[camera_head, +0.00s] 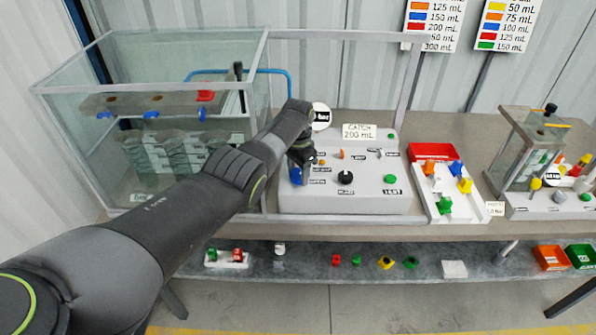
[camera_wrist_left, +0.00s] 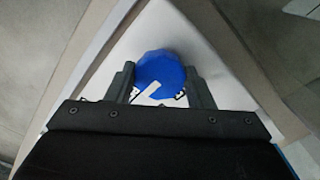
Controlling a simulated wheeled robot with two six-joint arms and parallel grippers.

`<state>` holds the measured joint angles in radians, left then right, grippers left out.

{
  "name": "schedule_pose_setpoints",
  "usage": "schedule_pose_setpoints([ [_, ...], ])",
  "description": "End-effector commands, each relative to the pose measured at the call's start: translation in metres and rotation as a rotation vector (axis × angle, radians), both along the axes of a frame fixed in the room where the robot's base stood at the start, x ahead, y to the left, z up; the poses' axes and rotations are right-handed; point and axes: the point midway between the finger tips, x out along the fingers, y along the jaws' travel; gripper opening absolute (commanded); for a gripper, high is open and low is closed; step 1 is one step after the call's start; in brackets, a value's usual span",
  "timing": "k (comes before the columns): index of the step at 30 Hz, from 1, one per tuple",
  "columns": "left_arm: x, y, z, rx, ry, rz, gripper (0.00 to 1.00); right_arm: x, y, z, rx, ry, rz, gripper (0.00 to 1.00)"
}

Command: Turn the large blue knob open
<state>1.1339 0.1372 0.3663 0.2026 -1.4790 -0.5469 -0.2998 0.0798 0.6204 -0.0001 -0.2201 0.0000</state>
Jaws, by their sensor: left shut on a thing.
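The large blue knob (camera_wrist_left: 160,75) sits on the white control panel (camera_head: 345,204), and in the head view it shows as a small blue patch (camera_head: 295,174) below my gripper. My left gripper (camera_wrist_left: 162,88) is shut on the knob, with one finger on each side of it in the wrist view. A white pointer mark on the knob runs diagonally, toward the lower left in that view. In the head view my left arm comes in from the left, and the gripper (camera_head: 297,165) hides part of the knob. My right gripper is not in view.
The panel also bears a black knob (camera_head: 345,177), a green button (camera_head: 390,179) and small levers. A glass tank (camera_head: 90,150) stands left of it. A tray with colored valves (camera_head: 445,205) and a red bin (camera_head: 433,152) are to the right. A lower shelf (camera_head: 310,265) holds small parts.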

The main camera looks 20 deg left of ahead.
Motion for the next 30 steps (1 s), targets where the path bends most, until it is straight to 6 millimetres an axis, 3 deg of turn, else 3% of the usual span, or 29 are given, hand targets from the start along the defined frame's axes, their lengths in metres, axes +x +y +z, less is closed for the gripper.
schedule_pose_setpoints([
  [5, 0.001, 0.0, 0.001, 0.001, -0.002, -0.004, 0.25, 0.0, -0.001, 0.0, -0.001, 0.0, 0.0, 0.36],
  [6, 0.001, 0.0, 0.0, 0.001, -0.002, -0.004, 0.49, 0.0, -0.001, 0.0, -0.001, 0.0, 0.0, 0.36],
  [11, 0.0, 0.0, 0.0, 0.001, -0.002, -0.002, 0.7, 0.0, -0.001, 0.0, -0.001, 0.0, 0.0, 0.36],
  [22, 0.001, 0.0, 0.004, 0.001, -0.002, -0.001, 0.7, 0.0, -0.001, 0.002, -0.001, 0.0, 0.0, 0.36],
  [30, 0.002, 0.0, 0.04, 0.0, -0.006, -0.001, 0.7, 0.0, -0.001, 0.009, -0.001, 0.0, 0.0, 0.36],
])
